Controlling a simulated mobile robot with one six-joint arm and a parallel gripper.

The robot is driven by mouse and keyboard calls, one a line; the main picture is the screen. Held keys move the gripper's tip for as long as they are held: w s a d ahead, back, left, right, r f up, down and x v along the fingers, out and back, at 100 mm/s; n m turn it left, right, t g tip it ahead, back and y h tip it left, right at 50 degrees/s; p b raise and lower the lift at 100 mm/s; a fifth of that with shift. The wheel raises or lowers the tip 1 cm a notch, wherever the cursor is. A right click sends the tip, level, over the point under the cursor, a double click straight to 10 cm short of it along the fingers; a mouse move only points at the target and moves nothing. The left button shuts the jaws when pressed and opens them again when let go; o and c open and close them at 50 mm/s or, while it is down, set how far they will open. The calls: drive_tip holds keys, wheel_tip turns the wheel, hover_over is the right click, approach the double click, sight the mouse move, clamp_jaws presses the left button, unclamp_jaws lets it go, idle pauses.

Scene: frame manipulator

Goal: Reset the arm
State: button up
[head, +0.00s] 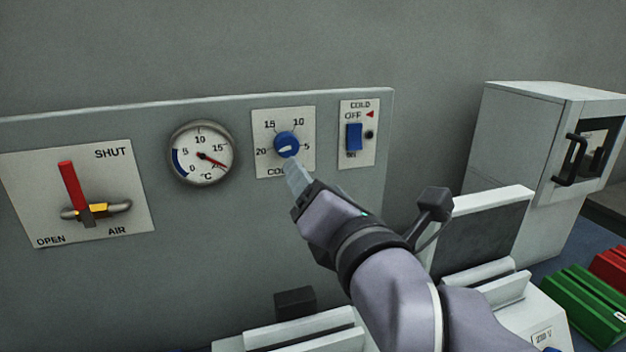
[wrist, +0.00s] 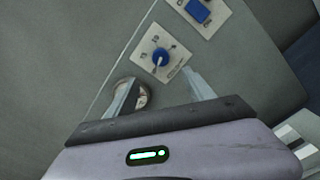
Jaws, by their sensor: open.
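My gripper (head: 297,177) is in front of the grey panel (head: 350,220), just below a blue knob (head: 287,143) on a white plate with numbers. In the wrist view my gripper (wrist: 160,95) is open, with its two fingers apart and nothing between them. The blue knob (wrist: 162,57) shows beyond the fingertips, and I see no contact with it. My arm (head: 395,290) reaches up from the lower right toward the panel.
A dial gauge (head: 201,152) and a red-handled valve lever (head: 75,190) are left of the knob. A blue switch (head: 354,137) is on its right. A white cabinet (head: 530,140) stands at the right, with green (head: 590,303) and red racks (head: 612,268) before it.

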drive_tip(key=v, duration=0.2)
drive_tip(key=shift+s, duration=0.35)
drive_tip(key=shift+d+f, duration=0.1)
